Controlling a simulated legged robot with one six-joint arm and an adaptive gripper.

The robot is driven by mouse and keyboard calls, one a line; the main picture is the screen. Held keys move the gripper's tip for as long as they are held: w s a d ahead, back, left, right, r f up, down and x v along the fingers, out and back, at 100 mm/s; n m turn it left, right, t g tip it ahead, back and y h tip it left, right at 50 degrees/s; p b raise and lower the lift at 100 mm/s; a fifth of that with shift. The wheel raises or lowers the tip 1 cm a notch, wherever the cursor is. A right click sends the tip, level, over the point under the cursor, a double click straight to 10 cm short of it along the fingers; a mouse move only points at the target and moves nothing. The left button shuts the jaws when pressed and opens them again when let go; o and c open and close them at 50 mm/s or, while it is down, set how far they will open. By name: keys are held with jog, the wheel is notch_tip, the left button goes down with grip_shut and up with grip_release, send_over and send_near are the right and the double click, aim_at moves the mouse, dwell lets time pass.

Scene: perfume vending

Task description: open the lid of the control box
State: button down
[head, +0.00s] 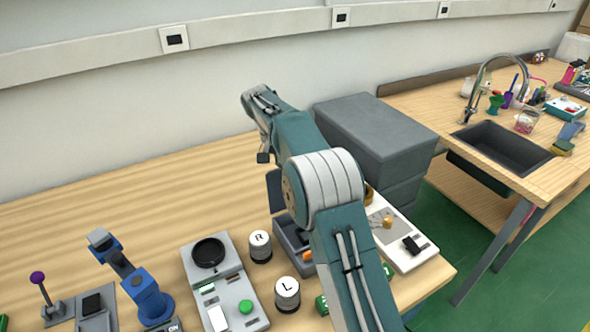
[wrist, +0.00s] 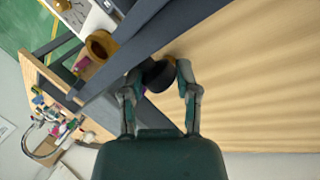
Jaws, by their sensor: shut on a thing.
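The control box (head: 290,238) is a dark grey open-topped box on the wooden table, partly hidden behind my arm. Its dark lid (head: 275,190) stands raised at the box's back edge, and something orange shows inside the box. In the wrist view, a long dark grey slab, which looks like the lid (wrist: 118,55), runs diagonally above the fingers. My gripper (wrist: 158,80) has its two fingers on either side of a dark rounded knob (wrist: 157,73) beside that slab. The fingertips are hidden behind my arm in the head view.
White cylinders marked R (head: 260,246) and L (head: 287,294) stand left of the box. A grey panel with a green button (head: 222,285) lies farther left. A large grey bin (head: 375,135) stands behind right, with a white device (head: 400,240) in front. The back left table is clear.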

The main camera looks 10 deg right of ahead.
jog(key=shift+w+a+f, duration=0.3)
jog(key=shift+w+f, duration=0.05)
jog(key=shift+w, duration=0.2)
jog(key=shift+w+a+f, duration=0.25)
jog(key=shift+w+f, duration=0.05)
jog(key=shift+w, duration=0.2)
jog(key=shift+c, duration=2)
grip_release()
jog(key=shift+w+a+f, duration=0.1)
jog(key=shift+f, duration=0.05)
jog(key=shift+o, duration=0.2)
jog(key=shift+w+a, duration=0.15)
jog(key=shift+w, duration=0.05)
jog(key=shift+d, duration=0.25)
jog(key=shift+s+r, duration=0.1)
jog(key=shift+r, duration=0.1)
